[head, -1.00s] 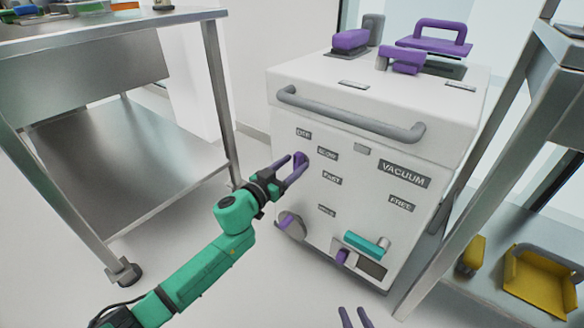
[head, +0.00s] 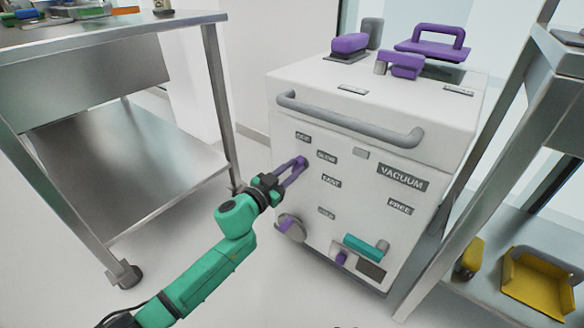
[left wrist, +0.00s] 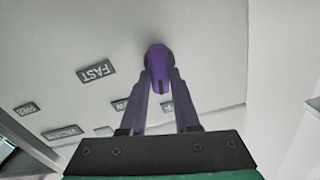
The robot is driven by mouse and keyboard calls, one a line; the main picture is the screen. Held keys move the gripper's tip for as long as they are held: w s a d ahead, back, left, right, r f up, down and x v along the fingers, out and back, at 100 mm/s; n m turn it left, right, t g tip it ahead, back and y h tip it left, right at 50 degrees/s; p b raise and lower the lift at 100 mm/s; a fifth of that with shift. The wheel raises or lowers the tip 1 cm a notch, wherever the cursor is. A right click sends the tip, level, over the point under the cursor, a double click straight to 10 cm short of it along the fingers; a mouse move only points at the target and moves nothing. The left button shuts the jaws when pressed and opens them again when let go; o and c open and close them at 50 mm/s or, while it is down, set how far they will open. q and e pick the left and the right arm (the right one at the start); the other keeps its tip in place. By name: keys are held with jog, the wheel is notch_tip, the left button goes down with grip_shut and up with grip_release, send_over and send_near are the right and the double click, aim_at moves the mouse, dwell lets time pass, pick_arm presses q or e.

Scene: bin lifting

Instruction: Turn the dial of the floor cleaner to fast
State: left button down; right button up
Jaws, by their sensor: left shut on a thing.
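The floor cleaner (head: 350,170) is a white box with a grey handle, standing in the middle of the head view. Labels on its front include OFF, SLOW, FAST (head: 331,181), VACUUM and FREE. My left gripper (head: 302,163) reaches its upper left front. In the left wrist view, the fingers (left wrist: 160,95) are shut on the small purple dial (left wrist: 158,58), which they partly hide. The FAST label (left wrist: 96,71) lies left of the dial there. The dial's exact pointing is hard to tell. My right gripper is not in view.
A steel table (head: 110,28) with a lower shelf stands at the left. Another metal rack (head: 500,270) holding yellow items stands close at the right. A lower round knob (head: 291,228) and a teal lever (head: 362,247) are on the cleaner's front.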

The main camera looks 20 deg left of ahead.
pick_arm(q)
jog(key=m, duration=0.2)
jog(key=shift+d+m+p, duration=0.1)
jog(key=shift+m+p, duration=0.2)
jog(key=shift+m, duration=0.1)
jog(key=m, duration=0.5)
jog(key=f+m+b, duration=0.1)
jog(key=m, duration=0.4)
jog(key=m+b, duration=0.1)
jog(key=m, duration=0.3)
jog(key=shift+s+d+f+m, duration=0.2)
jog(key=shift+d+m, duration=0.05)
jog(key=shift+m, duration=0.15)
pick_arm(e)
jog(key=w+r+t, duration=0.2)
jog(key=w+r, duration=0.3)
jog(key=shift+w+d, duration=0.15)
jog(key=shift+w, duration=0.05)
pick_arm(q)
jog(key=c, duration=0.7)
grip_release()
jog(key=shift+o, duration=0.3)
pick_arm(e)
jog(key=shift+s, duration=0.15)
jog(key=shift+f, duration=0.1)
